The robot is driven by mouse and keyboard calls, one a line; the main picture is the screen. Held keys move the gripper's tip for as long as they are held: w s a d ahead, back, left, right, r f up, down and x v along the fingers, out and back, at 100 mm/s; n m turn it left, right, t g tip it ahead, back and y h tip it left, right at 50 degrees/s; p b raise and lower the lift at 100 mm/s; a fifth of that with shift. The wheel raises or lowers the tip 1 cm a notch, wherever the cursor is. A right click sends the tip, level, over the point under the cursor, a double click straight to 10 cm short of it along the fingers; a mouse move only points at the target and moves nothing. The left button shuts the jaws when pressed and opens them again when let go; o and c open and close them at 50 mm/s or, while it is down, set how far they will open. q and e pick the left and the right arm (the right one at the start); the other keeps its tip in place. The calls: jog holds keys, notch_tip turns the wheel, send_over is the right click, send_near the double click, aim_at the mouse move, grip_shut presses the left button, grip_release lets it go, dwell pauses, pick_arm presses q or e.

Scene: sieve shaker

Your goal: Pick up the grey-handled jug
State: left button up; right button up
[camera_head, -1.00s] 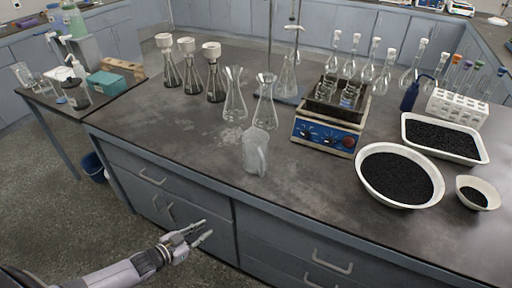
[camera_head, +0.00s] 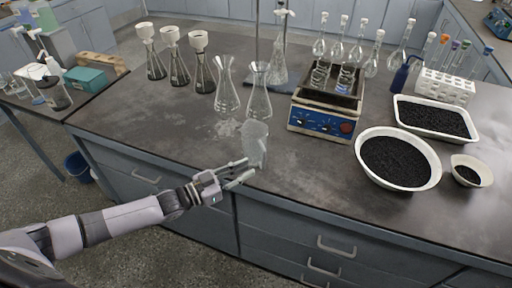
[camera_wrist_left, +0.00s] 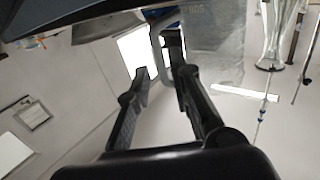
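The clear jug (camera_head: 256,142) stands upright near the front edge of the dark bench. In the left wrist view, its body (camera_wrist_left: 217,55) is at the upper right, with its grey handle (camera_wrist_left: 156,45) on the left side. My left gripper (camera_head: 249,167) is open at the bench edge, its fingertips close to the jug's lower front. In the left wrist view, the handle shows ahead of and partly between the two fingertips (camera_wrist_left: 160,72). I cannot tell whether they touch it. My right gripper is not in view.
Two conical flasks (camera_head: 227,91) (camera_head: 260,95) stand just behind the jug. A blue-fronted hotplate (camera_head: 322,122) is to its right, then a round bowl of black granules (camera_head: 362,174). Flasks with white funnels (camera_head: 203,77) stand at back left. The bench left of the jug is clear.

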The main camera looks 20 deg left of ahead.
aim_at(264, 168)
pick_arm(q)
jog(key=p+x, duration=0.1)
jog(key=x, duration=0.6)
jog(key=shift+d+r, duration=0.1)
jog(key=shift+d, duration=0.05)
jog(key=shift+c, duration=0.2)
grip_shut()
jog(key=shift+r, duration=0.1)
